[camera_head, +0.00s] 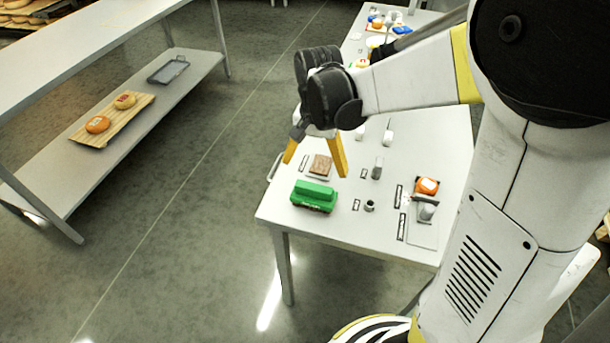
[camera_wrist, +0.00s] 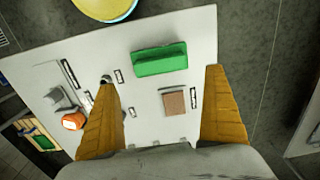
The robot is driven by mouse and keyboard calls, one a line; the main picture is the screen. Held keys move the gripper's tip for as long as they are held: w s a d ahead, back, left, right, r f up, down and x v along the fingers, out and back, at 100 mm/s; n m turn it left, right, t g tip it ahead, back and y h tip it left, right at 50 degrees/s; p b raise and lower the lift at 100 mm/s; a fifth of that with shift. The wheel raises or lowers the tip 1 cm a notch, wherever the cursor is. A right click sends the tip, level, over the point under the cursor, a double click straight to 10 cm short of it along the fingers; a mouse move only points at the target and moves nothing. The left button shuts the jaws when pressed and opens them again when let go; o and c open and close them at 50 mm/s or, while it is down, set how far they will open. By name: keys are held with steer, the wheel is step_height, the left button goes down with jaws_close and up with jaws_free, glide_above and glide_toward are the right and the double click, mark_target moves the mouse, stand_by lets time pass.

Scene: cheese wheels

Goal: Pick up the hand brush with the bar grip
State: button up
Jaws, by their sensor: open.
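The green hand brush (camera_head: 313,196) lies near the front left corner of the white table (camera_head: 345,236). It looks like a block with a raised bar along its top. In the wrist view the green brush (camera_wrist: 160,60) lies across the picture, beyond the fingertips and between their lines. My gripper (camera_head: 315,165) has two yellow fingers spread wide with nothing between them. It hangs above the table, apart from the brush. In the wrist view my gripper (camera_wrist: 161,80) frames the brush and a brown block (camera_wrist: 174,102).
The brown block (camera_head: 320,167) sits close behind the brush. A small grey cup (camera_head: 369,206), a metal cylinder (camera_head: 377,168) and several labels lie to the right. An orange cheese (camera_head: 427,186) and a grey metal piece (camera_head: 427,212) stand farther right. A shelf (camera_head: 60,165) is at left across open floor.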

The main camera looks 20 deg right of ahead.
mark_target(314, 186)
step_height(314, 186, down, 9)
steer(key=b, duration=0.4)
steer(key=shift+f, duration=0.15)
steer(key=shift+s, duration=0.1)
steer(key=c, duration=1.2)
steer(key=shift+o, duration=0.2)
steer(key=shift+r+p, duration=0.35)
steer(key=shift+r, duration=0.3)
steer(key=r, duration=0.1)
steer(key=r+p, duration=0.2)
steer(key=r, duration=0.1)
steer(key=shift+s+d, duration=0.2)
steer(key=shift+d, duration=0.1)
steer(key=s+d+r+p, duration=0.3)
steer(key=s+d+r, duration=0.2)
steer(key=d, duration=0.4)
steer(key=shift+s+d+r+p, duration=0.15)
steer(key=shift+s+r+p, duration=0.2)
steer(key=shift+r, duration=0.15)
